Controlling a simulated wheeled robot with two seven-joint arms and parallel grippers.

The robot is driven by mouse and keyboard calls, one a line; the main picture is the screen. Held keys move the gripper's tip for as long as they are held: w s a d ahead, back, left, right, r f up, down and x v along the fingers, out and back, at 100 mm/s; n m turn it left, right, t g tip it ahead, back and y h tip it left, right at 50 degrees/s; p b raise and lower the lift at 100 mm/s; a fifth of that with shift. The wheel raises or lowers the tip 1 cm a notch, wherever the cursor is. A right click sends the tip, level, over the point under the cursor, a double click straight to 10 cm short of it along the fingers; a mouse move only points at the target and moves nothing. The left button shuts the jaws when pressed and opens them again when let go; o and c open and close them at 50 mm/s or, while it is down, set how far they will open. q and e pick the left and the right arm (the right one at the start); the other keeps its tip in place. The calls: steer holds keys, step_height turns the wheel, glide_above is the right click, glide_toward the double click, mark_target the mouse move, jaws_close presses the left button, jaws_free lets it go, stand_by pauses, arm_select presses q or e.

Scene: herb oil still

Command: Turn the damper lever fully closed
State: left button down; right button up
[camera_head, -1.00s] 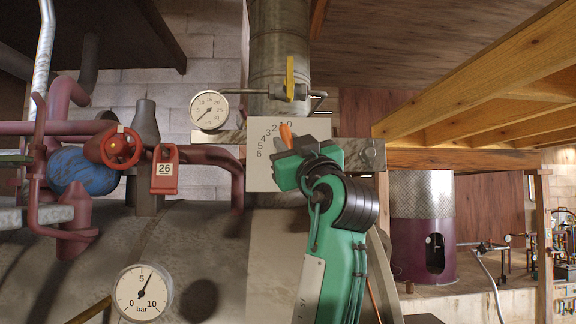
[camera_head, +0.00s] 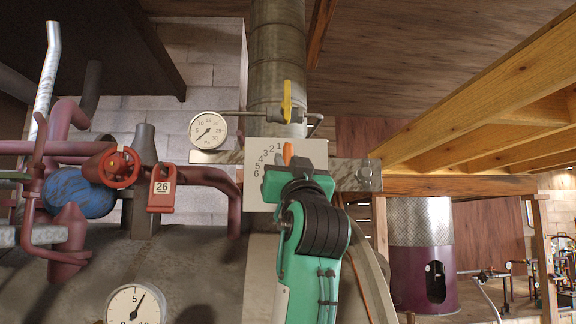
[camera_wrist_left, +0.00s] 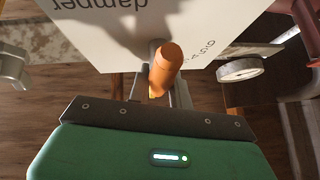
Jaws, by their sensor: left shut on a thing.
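The white damper plate (camera_head: 315,152) is fixed in front of the vertical flue and carries a scale with numbers up to 6. The orange damper lever (camera_head: 287,153) shows only its tip, near the upright, just right of the 1. My left gripper (camera_head: 291,172) is at the lever from below and hides its lower part. In the left wrist view, the lever's orange handle (camera_wrist_left: 165,68) sits at the gripper (camera_wrist_left: 160,92), which is shut on it, with the plate (camera_wrist_left: 125,38) behind. The 0 mark cannot be made out. My right gripper is not in view.
A red valve wheel (camera_head: 120,167) and a red tag marked 26 (camera_head: 161,190) are at left. A pressure gauge (camera_head: 136,306) is low at left. A wooden beam (camera_head: 480,90) crosses at right.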

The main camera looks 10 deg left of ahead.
arm_select(q)
steer(key=c, duration=1.3)
jaws_free()
steer(key=shift+w, duration=0.1)
steer(key=b+v, duration=0.7)
steer(key=v, duration=0.7)
